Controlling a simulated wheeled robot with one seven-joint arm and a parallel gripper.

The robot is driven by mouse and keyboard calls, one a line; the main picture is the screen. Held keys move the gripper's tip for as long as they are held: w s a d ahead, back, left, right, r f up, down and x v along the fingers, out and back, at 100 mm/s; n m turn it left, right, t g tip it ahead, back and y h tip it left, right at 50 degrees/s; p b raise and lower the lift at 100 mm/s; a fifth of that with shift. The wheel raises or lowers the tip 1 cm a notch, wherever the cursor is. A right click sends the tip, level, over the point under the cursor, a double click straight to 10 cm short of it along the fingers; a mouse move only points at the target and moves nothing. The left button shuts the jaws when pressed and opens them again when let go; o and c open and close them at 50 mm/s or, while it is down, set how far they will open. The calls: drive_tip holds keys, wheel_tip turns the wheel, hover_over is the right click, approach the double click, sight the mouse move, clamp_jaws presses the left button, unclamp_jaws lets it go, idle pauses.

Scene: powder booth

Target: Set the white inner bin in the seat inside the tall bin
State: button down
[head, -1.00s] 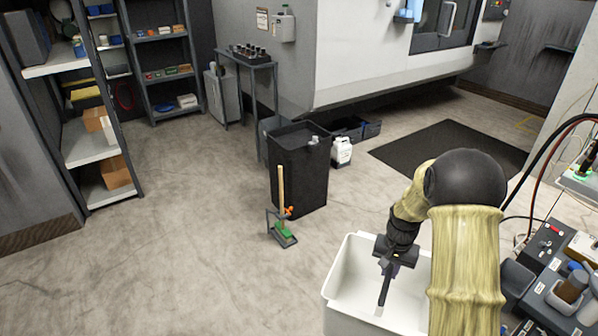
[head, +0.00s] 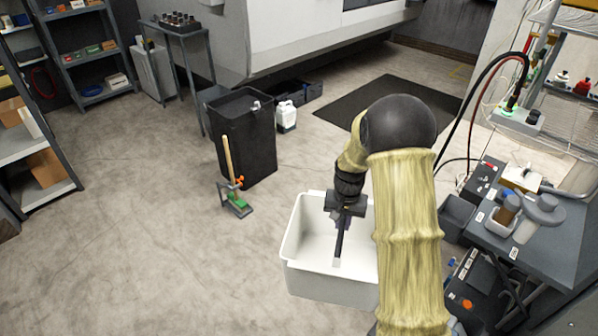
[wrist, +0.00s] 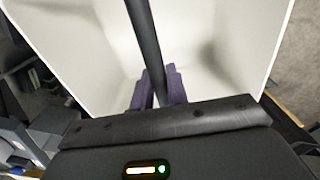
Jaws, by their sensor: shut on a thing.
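The white inner bin (head: 310,274) hangs in front of me in the head view, upright or nearly so, with its open top facing up. A dark bar runs across its opening. My gripper (head: 341,212) is over the opening and shut on this bar. In the wrist view the purple fingers (wrist: 158,88) close around the dark bar (wrist: 143,35), with the bin's white inside (wrist: 215,50) behind. The tall bin (head: 247,150) is black and stands on the floor ahead, left of the white bin and apart from it. The seat inside it cannot be made out.
A broom and green dustpan (head: 237,203) stand at the tall bin's near side. A white jug (head: 286,116) is to its right, and a small table (head: 180,32) is behind. A grey cart (head: 560,240) is close on my right. The floor (head: 120,240) at left is clear.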

drive_tip(key=p, duration=0.1)
drive_tip(key=s+r+p, duration=0.1)
drive_tip(key=p, duration=0.1)
drive_tip(key=shift+s+r+n, duration=0.1)
drive_tip(key=shift+r+n, duration=0.15)
drive_tip(key=shift+n, duration=0.15)
drive_tip(key=s+p, duration=0.1)
drive_tip(key=p, duration=0.1)
drive_tip(key=s+r+n+p, duration=0.1)
drive_tip(key=s+p, duration=0.1)
drive_tip(key=s+n+p, duration=0.1)
drive_tip(key=p, duration=0.2)
drive_tip(key=shift+s+r, duration=0.25)
drive_tip(key=shift+a, duration=0.15)
